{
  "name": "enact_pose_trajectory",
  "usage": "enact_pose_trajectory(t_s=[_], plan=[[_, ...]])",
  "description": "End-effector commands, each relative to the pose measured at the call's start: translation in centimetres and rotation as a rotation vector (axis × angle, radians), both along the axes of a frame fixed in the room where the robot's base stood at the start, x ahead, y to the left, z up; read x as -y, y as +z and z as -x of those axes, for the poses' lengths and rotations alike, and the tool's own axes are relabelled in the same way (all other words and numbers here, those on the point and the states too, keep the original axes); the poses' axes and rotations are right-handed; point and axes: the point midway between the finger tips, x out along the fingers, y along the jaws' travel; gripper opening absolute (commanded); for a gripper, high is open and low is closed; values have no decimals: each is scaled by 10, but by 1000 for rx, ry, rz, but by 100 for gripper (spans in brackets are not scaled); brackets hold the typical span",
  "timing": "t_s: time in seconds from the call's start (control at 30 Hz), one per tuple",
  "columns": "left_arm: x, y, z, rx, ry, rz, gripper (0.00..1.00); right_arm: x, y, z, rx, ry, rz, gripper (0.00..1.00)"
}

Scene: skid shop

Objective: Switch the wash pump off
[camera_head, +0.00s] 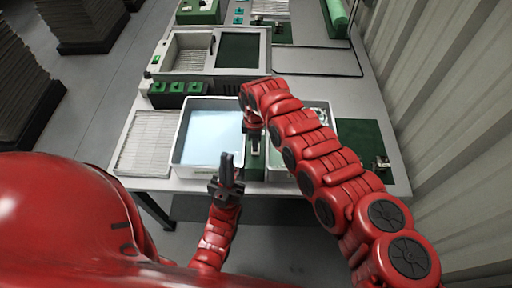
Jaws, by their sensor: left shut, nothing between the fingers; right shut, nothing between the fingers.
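A dark switch box (177,95) with green rocker switches sits on the table at the left, in front of the white machine. No label can be read, so I cannot tell which switch, if any, belongs to the wash pump. A small green button (155,59) shows on the left edge of the machine. My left gripper (227,166) is shut and empty, pointing up at the front rim of the white tray. My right gripper (254,145) is shut and empty, pointing down beside the tray's right side, partly covered by my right arm.
The white tray (182,154) holds pale blue liquid or a pale blue sheet. A ribbed white rack (146,142) lies to its left. The white machine (262,62) has a basin and dark green panel. A second tray (333,118) is mostly hidden behind my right arm. A corrugated wall (445,90) stands right.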

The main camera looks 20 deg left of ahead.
Motion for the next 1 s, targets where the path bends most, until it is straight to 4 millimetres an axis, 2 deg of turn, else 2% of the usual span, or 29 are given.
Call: enact_pose_trajectory(t_s=[1.0], plan=[[0,-15,0,0,0,0,0,0,-15,0,0,0,0,0]])
